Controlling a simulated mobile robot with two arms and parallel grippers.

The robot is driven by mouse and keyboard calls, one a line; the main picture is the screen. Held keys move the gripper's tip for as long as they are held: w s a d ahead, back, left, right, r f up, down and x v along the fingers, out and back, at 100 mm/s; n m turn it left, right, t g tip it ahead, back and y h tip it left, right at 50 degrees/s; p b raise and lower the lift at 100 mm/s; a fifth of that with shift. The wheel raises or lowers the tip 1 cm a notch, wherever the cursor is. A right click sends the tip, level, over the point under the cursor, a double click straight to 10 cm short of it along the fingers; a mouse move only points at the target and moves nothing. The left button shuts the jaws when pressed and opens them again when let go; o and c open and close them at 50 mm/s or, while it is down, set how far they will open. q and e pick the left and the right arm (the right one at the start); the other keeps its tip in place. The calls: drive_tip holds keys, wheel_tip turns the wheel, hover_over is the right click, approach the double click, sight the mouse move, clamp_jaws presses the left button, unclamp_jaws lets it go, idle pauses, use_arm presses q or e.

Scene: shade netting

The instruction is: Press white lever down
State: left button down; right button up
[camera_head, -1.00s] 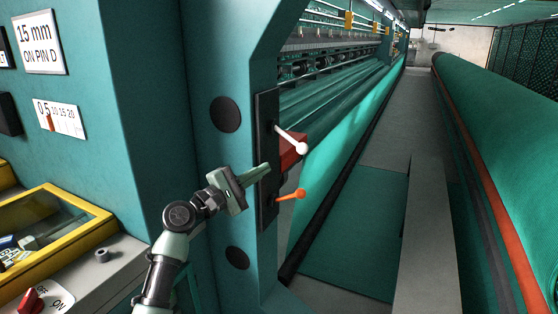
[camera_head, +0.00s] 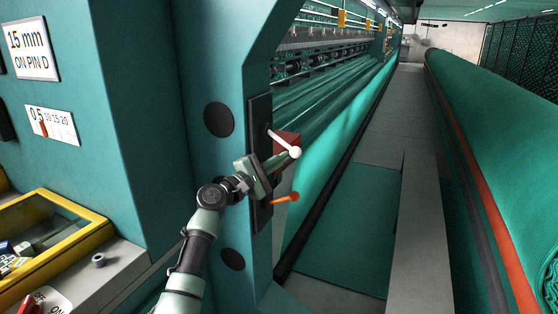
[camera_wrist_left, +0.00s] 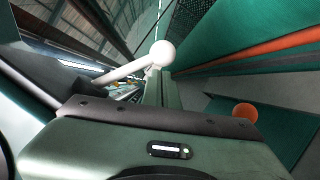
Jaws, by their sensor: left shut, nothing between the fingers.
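The white lever (camera_head: 281,141) sticks out from a dark plate on the teal machine post, slanting down to the right to a round white knob. Its knob (camera_wrist_left: 162,52) also shows in the left wrist view, just beyond the fingertips. My left gripper (camera_head: 286,157) is shut and empty, its fingertips beside the knob and just under the rod in the head view. In the left wrist view, its closed fingers (camera_wrist_left: 162,80) point at the knob; I cannot tell whether they touch it. My right gripper is not in view.
An orange lever (camera_head: 285,198) sits below on the same dark plate (camera_head: 261,180); its knob shows in the left wrist view (camera_wrist_left: 245,113). A red-brown block (camera_head: 287,141) is behind the white lever. A yellow-framed panel (camera_head: 60,235) is at left, and green netting rolls lie at right.

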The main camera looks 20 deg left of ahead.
sight(291, 147)
use_arm(q)
drive_tip(key=shift+d+r+n+t, duration=0.25)
drive_tip(key=shift+r+n+t, duration=0.05)
drive_tip(key=shift+n, duration=0.3)
drive_tip(key=r+n+p, duration=0.1)
drive_tip(key=n, duration=0.1)
drive_tip(key=d+r+n+t+y+p, duration=0.1)
drive_tip(key=n, duration=0.1)
drive_tip(key=d+r+n+t+y+p, duration=0.1)
drive_tip(key=n, duration=0.1)
drive_tip(key=shift+d+r+n, duration=0.2)
drive_tip(key=shift+d+n, duration=0.05)
drive_tip(key=shift+n, duration=0.05)
drive_tip(key=shift+d+r+n+t+y+p, duration=0.1)
drive_tip(key=shift+r+n+t+y+p, duration=0.15)
drive_tip(key=shift+r+n+y+p, duration=0.65)
drive_tip(key=shift+d+r+n+t+y+p, duration=0.1)
drive_tip(key=shift+r+n+t+y+p, duration=0.25)
drive_tip(key=shift+n, duration=1.1)
drive_tip(key=shift+r+n+t+y+p, duration=0.1)
drive_tip(key=shift+r+n+y+p, duration=0.35)
drive_tip(key=shift+r+n+p, duration=0.55)
drive_tip(key=shift+f, duration=0.1)
